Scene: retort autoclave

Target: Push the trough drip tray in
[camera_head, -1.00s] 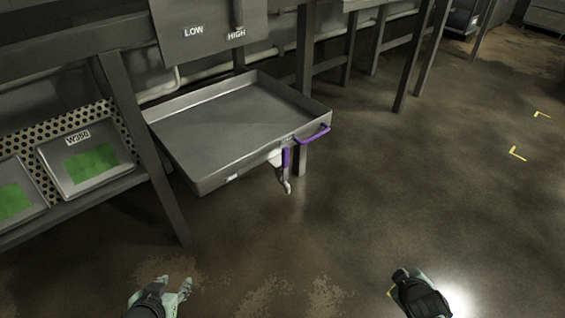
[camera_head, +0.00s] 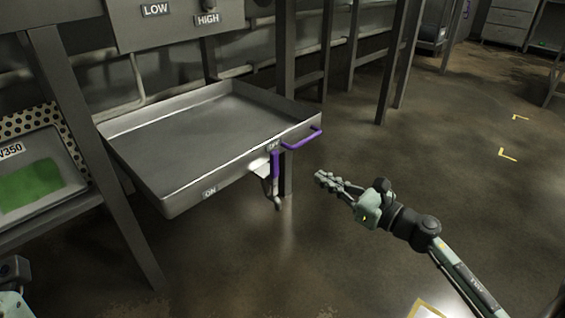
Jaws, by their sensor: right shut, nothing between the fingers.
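The trough drip tray (camera_head: 185,140) is a shallow grey metal tray standing out from under the bench frame. A purple handle (camera_head: 303,140) sits on its right side near the front corner. Below that corner is a purple valve lever (camera_head: 276,164), with an OFF label near it and an ON label along the front wall. My right gripper (camera_head: 322,179) is shut and empty, to the right of the lever and below the handle, apart from both in the picture. Part of my left arm shows at the bottom left corner; its fingers are not visible.
A bench leg (camera_head: 95,165) stands left of the tray. Another leg (camera_head: 286,165) stands behind the valve. LOW and HIGH labels mark the panel above (camera_head: 180,25). The floor to the right is open, with yellow corner marks.

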